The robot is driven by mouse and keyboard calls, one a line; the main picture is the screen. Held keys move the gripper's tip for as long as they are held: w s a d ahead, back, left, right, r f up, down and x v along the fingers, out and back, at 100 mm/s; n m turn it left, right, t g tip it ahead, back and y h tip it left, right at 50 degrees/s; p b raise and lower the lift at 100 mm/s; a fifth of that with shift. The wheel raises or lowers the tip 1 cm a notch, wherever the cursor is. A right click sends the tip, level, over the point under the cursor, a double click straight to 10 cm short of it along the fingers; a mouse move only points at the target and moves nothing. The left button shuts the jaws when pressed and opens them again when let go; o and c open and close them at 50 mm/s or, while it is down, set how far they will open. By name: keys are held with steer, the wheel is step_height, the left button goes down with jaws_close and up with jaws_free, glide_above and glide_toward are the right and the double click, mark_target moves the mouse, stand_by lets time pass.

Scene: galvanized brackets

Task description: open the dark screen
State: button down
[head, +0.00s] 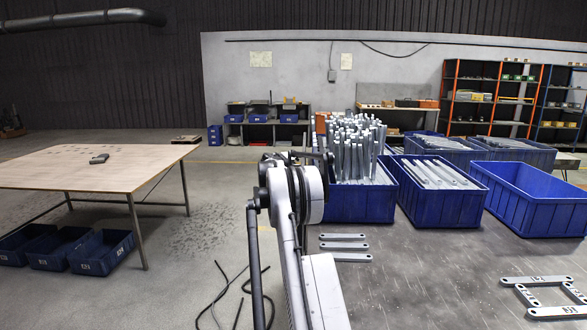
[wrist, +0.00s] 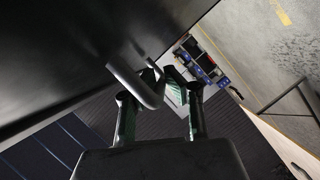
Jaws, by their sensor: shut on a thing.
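The dark screen (wrist: 65,45) fills the upper left of the wrist view as a smooth, near-black panel. A grey bent-tube handle (wrist: 132,82) stands out from its face near its right edge. My gripper (wrist: 162,88) is at this handle, with one finger on each side, shut on it. The exact contact between fingertips and tube is partly hidden. In the head view my arm rises in the middle, and I cannot make out the gripper or the screen there.
A wooden table (head: 90,168) stands at the left in the head view, with blue bins (head: 103,252) below. Blue crates (head: 440,206) of metal parts stand at the right on a grey surface (head: 430,275) with loose brackets (head: 344,246). Open floor lies between table and arm.

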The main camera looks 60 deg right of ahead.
steer(key=shift+r, duration=0.3)
steer(key=c, duration=1.8)
jaws_free()
steer(key=shift+a, duration=0.1)
steer(key=v, duration=1.1)
steer(key=shift+s+a, duration=0.15)
steer(key=shift+a, duration=0.2)
